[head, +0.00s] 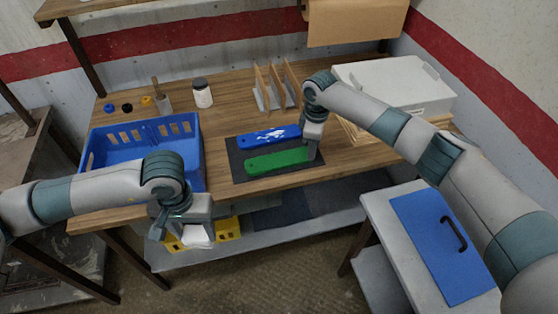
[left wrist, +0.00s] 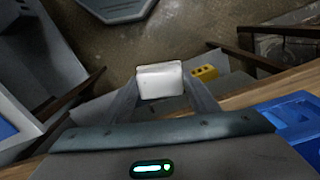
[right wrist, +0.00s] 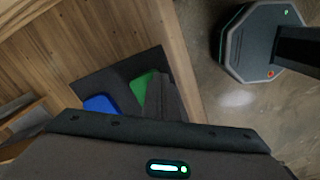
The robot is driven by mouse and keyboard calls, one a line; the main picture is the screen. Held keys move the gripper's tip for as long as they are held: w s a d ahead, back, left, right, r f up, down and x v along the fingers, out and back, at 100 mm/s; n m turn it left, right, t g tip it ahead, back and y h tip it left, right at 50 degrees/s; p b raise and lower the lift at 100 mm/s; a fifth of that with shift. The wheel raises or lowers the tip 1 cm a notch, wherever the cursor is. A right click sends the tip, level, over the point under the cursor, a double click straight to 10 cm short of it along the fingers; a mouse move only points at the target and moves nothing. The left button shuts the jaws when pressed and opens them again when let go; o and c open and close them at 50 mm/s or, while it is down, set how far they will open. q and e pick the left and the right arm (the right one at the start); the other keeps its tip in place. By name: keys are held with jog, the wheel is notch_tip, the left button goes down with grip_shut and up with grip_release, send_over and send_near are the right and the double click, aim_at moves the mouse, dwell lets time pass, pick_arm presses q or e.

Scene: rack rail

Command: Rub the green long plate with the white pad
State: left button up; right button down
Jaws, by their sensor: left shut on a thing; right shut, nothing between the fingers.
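The green long plate (head: 278,161) lies on a dark mat (head: 237,172) on the wooden table, in front of a blue long plate (head: 262,137) with white smears on it. My left gripper (head: 189,238) is shut on the white pad (left wrist: 161,81), held in front of the table's front edge, left of the mat. My right gripper (head: 313,153) is shut with nothing between its fingers, at the right end of the green plate. In the right wrist view, its fingers hide part of the green plate (right wrist: 140,90); I cannot tell whether they touch it.
A blue crate (head: 145,135) stands on the table's left. A white box (head: 395,82) is at the back right. A side table with a blue panel (head: 425,235) stands at the right.

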pick_arm(q)
jog(key=shift+f, duration=0.25)
pick_arm(e)
jog(key=shift+f, duration=0.4)
dwell(0.4)
